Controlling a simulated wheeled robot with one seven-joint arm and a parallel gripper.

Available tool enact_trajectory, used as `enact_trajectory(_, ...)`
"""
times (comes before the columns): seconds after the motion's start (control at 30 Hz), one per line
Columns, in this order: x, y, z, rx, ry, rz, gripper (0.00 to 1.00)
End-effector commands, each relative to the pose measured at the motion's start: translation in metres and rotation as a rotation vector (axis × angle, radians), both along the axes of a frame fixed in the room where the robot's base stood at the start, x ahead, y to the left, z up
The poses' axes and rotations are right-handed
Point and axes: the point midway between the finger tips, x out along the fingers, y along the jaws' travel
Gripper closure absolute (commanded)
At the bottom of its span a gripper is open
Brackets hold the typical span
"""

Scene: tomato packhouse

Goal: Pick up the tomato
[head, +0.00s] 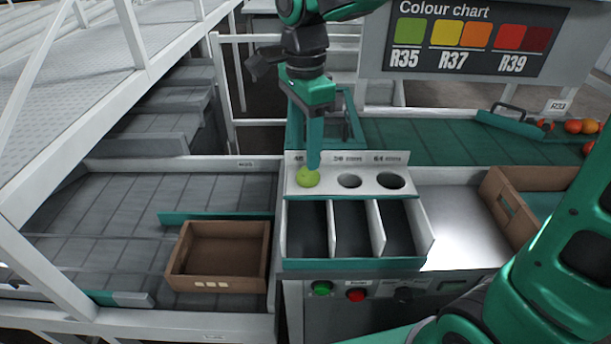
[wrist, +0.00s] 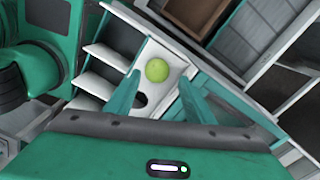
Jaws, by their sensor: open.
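The tomato is green (head: 308,177) and rests at the leftmost hole of the white sizing plate (head: 328,184) in the head view. In the wrist view the tomato (wrist: 157,70) lies ahead of the fingertips, roughly between their lines. My gripper (head: 314,166) points down over the tomato in the head view, one finger overlapping its top edge. In the wrist view my gripper (wrist: 159,86) has its two teal fingers apart with nothing held. I cannot tell whether a finger touches the tomato.
Three dark-floored chutes with white dividers (head: 371,228) lie in front of the plate. An empty cardboard box (head: 218,280) stands at left, another box (head: 512,210) at right. Red tomatoes (head: 582,126) lie on the green belt (head: 430,138) behind. A colour chart board (head: 474,45) stands behind.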

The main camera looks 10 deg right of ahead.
Motion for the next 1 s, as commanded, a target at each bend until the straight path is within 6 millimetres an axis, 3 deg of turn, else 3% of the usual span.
enact_trajectory(0.4,-0.002,-0.007,-0.047,-0.002,0.003,0.001,0.51)
enact_trajectory(0.73,-0.002,-0.006,-0.053,0.000,0.000,0.001,0.51)
enact_trajectory(0.83,-0.002,-0.006,-0.053,0.000,0.000,0.001,0.71)
enact_trajectory(1.0,-0.002,-0.006,-0.053,0.000,-0.001,0.001,0.71)
